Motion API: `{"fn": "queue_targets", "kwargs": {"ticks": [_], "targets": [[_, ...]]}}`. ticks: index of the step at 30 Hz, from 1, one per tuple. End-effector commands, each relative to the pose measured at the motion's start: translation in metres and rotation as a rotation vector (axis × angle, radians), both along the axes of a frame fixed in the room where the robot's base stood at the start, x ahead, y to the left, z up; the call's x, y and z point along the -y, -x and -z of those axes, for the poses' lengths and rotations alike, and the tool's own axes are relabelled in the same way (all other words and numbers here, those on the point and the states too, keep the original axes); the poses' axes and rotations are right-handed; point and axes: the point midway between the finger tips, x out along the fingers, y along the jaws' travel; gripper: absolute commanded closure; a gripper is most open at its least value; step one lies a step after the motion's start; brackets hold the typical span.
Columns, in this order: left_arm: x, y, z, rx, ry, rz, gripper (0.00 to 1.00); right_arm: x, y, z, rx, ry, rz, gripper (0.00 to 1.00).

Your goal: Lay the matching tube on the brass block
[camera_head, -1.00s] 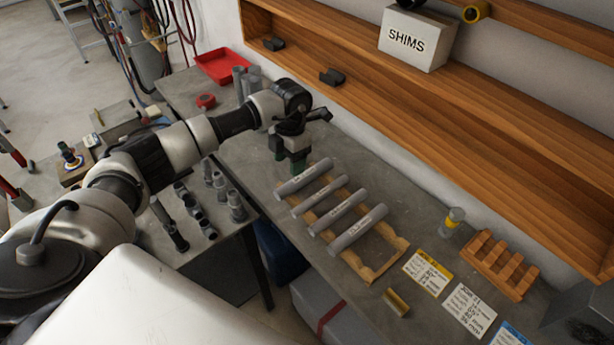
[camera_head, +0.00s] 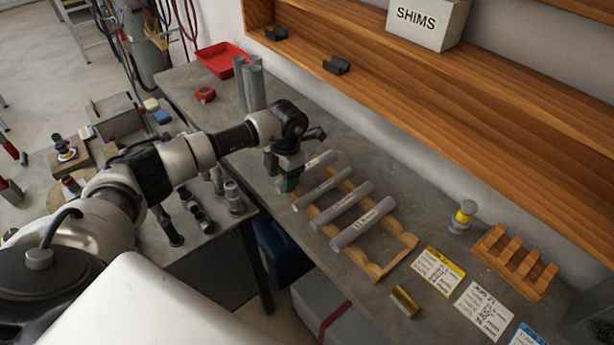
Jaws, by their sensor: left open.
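Several grey tubes lie side by side across a wooden rack (camera_head: 400,254) on the bench. The nearest tube (camera_head: 363,223) and the one behind it (camera_head: 343,205) carry small printed labels, too small to read. A third tube (camera_head: 322,188) lies further back. The farthest tube (camera_head: 322,161) is partly hidden by my left gripper. The brass block (camera_head: 404,301) sits bare on the bench near the front edge. My left gripper (camera_head: 287,184) is open, pointing down at the near end of the farthest tube; I cannot tell whether it touches. My right gripper is not in view.
Cards with yellow (camera_head: 438,270), white (camera_head: 483,310) and blue (camera_head: 525,336) lie right of the rack. A wooden shelf with a SHIMS box (camera_head: 428,24) borders the back.

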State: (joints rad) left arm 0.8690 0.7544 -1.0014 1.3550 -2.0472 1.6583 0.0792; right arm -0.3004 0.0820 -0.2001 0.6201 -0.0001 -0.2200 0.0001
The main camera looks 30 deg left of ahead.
Motion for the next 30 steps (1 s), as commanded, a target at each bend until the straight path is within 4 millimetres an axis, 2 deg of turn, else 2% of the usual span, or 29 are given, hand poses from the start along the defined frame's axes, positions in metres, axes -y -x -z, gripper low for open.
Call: {"fn": "queue_targets", "kwargs": {"ticks": [1,4,23,30], "targets": [[-0.0004,0.0008,0.0081,0.000,0.000,0.000,0.42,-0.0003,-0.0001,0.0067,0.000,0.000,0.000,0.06],[-0.0007,0.0015,0.0121,0.000,0.000,0.000,0.42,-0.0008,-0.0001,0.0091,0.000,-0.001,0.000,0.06],[-0.0003,0.0018,0.0122,0.000,0.000,0.001,0.42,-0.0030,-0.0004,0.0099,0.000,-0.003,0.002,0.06],[-0.0002,0.0018,0.0121,0.000,0.000,0.001,0.79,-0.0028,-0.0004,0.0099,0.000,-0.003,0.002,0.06]]}}
